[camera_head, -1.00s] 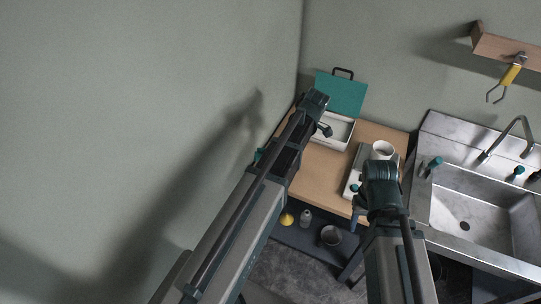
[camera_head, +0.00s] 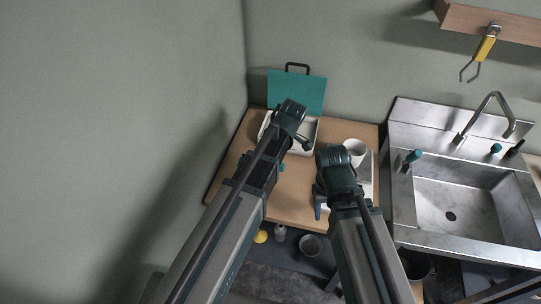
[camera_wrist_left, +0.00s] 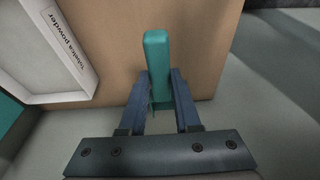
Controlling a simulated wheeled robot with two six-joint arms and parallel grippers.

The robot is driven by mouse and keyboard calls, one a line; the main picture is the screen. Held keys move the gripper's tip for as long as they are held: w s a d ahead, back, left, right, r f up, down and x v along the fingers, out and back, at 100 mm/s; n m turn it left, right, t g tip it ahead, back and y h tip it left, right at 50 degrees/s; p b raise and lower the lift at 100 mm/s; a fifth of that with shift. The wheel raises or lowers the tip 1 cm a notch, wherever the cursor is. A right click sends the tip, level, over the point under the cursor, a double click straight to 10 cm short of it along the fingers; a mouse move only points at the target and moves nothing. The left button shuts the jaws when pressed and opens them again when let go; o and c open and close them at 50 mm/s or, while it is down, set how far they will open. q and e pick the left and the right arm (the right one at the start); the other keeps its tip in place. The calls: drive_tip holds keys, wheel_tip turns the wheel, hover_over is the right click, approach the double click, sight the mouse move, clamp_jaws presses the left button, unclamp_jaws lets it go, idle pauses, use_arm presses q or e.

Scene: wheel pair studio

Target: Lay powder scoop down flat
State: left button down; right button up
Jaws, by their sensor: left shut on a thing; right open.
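The powder scoop shows in the left wrist view as a teal handle (camera_wrist_left: 157,62) standing up between the two fingers of my left gripper (camera_wrist_left: 160,90). The gripper is shut on it, above or at the wooden tabletop, and I cannot tell whether the scoop touches the wood. The scoop's bowl is not visible. In the head view my left arm mostly hides this gripper; small teal bits show on both sides of the arm. My right gripper (camera_head: 319,205) is open and empty near the table's front right.
A white cup (camera_head: 355,150) stands on the right. The steel sink (camera_head: 470,200) is further right. The wooden table (camera_head: 295,195) is bare at front.

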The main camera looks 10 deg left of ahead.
use_arm(q)
drive_tip(key=shift+f, duration=0.1)
idle(0.3)
wheel_tip(320, 180, down, 6)
drive_tip(key=b, duration=0.6)
drive_tip(key=shift+f, duration=0.1)
drive_tip(key=shift+f+b, duration=0.75)
drive_tip(key=shift+b, duration=0.15)
drive_tip(key=shift+r, duration=0.1)
drive_tip(key=c, duration=0.5)
unclamp_jaws()
drive_tip(key=shift+c, duration=0.2)
